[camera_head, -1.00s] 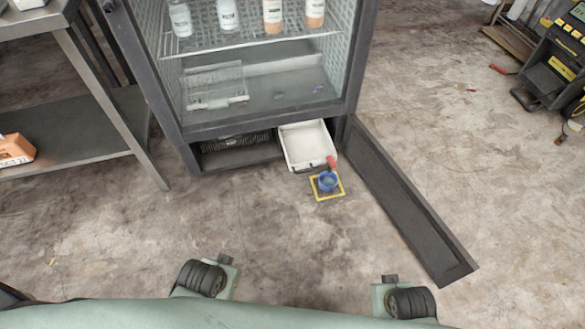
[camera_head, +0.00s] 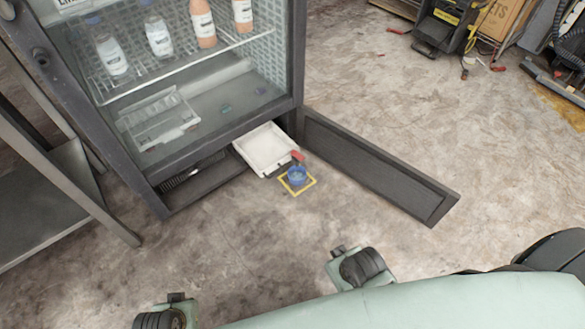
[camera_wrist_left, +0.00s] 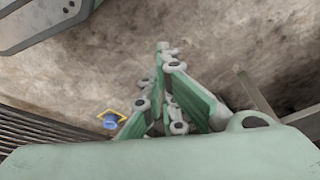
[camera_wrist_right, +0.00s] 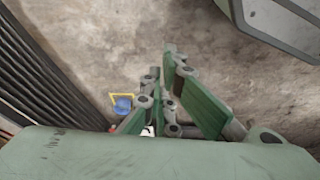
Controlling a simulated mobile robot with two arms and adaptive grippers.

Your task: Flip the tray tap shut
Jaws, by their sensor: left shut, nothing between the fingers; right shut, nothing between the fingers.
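The white tray (camera_head: 265,150) sticks out of the open bottom compartment of the freezer. A red tap (camera_head: 298,157) is at its front right corner, small in the picture; I cannot tell its lever position. A blue cup (camera_head: 297,177) stands below the tap inside a yellow square (camera_head: 309,184) on the floor. The blue cup also shows in the left wrist view (camera_wrist_left: 110,121) and in the right wrist view (camera_wrist_right: 122,105). My left gripper (camera_wrist_left: 165,62) and my right gripper (camera_wrist_right: 170,65) are shut and empty, apart from the cup. Neither gripper shows in the head view.
A dark hinged panel (camera_head: 380,165) stands open to the right of the tray. The freezer (camera_head: 215,133) holds bottles behind glass. A metal table (camera_head: 75,185) stands at left. Bare floor (camera_head: 220,235) lies between my base and the tray.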

